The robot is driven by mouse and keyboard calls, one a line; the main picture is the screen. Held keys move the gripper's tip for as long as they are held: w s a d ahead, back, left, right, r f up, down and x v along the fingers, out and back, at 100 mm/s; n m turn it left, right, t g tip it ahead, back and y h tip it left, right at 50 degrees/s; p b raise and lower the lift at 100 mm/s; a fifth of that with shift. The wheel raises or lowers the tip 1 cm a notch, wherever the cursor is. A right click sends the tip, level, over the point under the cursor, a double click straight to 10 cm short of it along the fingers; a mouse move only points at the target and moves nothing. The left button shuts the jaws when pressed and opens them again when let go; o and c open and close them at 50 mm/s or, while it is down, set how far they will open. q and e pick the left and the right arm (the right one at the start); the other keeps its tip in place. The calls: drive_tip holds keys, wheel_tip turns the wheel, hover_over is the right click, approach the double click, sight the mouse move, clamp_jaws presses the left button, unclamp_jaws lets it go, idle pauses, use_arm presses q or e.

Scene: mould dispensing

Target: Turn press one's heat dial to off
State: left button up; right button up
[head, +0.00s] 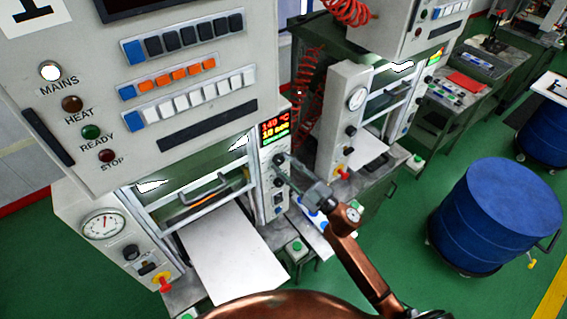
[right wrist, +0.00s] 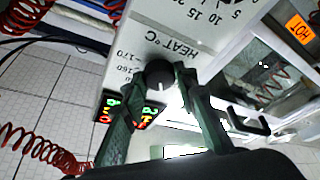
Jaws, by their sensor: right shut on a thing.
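Press one (head: 130,120) stands at the left in the head view, with a "1" on its panel. Its heat display (head: 273,129) reads 140 °C and 10 sec. The black heat dial (right wrist: 160,76) shows in the right wrist view beside the printed words "HEAT °C", its white mark pointing down in the picture. My right gripper (head: 287,165) is at the press's right column, just below the display. In the right wrist view its two fingers (right wrist: 154,98) are shut on the dial, one at each side. My left gripper is not in view.
A white sheet-like shelf (head: 230,255) juts from press one, beside a gauge (head: 104,226). A second press (head: 345,110) with red coiled hoses stands to the right. A blue drum (head: 497,215) stands on the green floor, with open floor around it.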

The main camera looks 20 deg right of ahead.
drive_tip(key=n+g+p, duration=0.1)
drive_tip(key=n, duration=0.1)
drive_tip(key=n+g, duration=0.1)
drive_tip(key=n, duration=0.1)
drive_tip(key=shift+d+r+n+y+p, duration=0.1)
drive_tip(key=shift+r+n+y+p, duration=0.1)
drive_tip(key=shift+n+y+p, duration=0.2)
drive_tip(key=n+g+p, duration=0.1)
drive_tip(key=n, duration=0.2)
drive_tip(key=shift+r, duration=0.1)
drive_tip(key=n+g+p, duration=0.1)
drive_tip(key=n+p, duration=0.2)
drive_tip(key=shift+r+n+h, duration=0.1)
drive_tip(key=shift+n+h, duration=0.2)
drive_tip(key=shift+h, duration=0.1)
drive_tip(key=shift+n+g+p, duration=0.4)
drive_tip(key=o, duration=1.1)
drive_tip(key=shift+o, duration=0.2)
drive_tip(key=shift+d, duration=0.1)
